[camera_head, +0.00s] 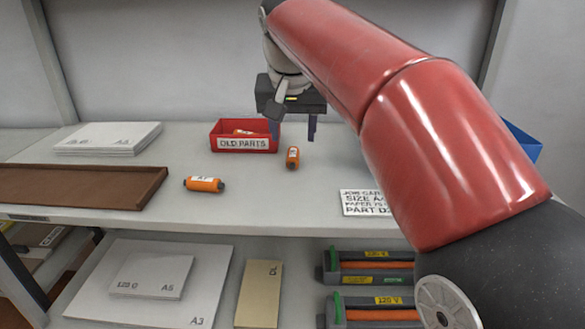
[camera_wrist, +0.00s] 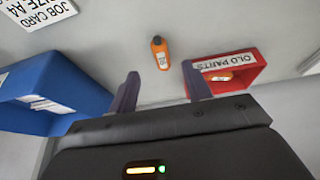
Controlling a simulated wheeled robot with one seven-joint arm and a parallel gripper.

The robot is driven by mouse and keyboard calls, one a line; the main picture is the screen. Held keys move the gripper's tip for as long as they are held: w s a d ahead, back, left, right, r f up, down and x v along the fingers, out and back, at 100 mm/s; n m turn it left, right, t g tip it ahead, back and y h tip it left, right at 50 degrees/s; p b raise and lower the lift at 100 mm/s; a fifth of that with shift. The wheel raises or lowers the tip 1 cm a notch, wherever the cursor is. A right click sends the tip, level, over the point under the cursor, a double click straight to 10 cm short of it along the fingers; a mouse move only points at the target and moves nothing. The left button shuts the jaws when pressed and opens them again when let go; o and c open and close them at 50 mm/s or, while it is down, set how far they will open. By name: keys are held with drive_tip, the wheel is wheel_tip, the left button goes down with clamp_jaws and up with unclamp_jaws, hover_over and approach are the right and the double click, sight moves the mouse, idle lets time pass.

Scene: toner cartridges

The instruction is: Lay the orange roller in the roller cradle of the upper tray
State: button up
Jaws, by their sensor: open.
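Two short orange rollers with dark ends and white labels lie on the upper shelf: one (camera_head: 293,157) near my gripper, the other (camera_head: 205,184) further left. The nearer one also shows in the wrist view (camera_wrist: 160,54), beyond the gap between my fingers. My gripper (camera_head: 293,130) is open and empty, fingers pointing down above the shelf, apart from the roller; its fingers also show in the wrist view (camera_wrist: 160,88). Two dark trays, upper (camera_head: 345,256) and lower (camera_head: 350,301), sit on the lower shelf, each with an orange bar and green tab. My arm hides their right ends; I cannot make out the cradle.
A red OLD PARTS bin (camera_head: 216,136) with an orange part inside stands left of my gripper. A blue bin (camera_head: 524,142) is at right. A job card (camera_head: 363,203) lies on the shelf, a brown tray (camera_head: 80,186) at left. Paper (camera_head: 145,285) lies below.

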sight(293, 153)
drive_tip(key=x, duration=0.7)
drive_tip(key=shift+w+b, duration=0.35)
drive_tip(key=shift+w, duration=0.15)
drive_tip(key=shift+c, duration=0.3)
clamp_jaws()
drive_tip(key=shift+r, duration=0.15)
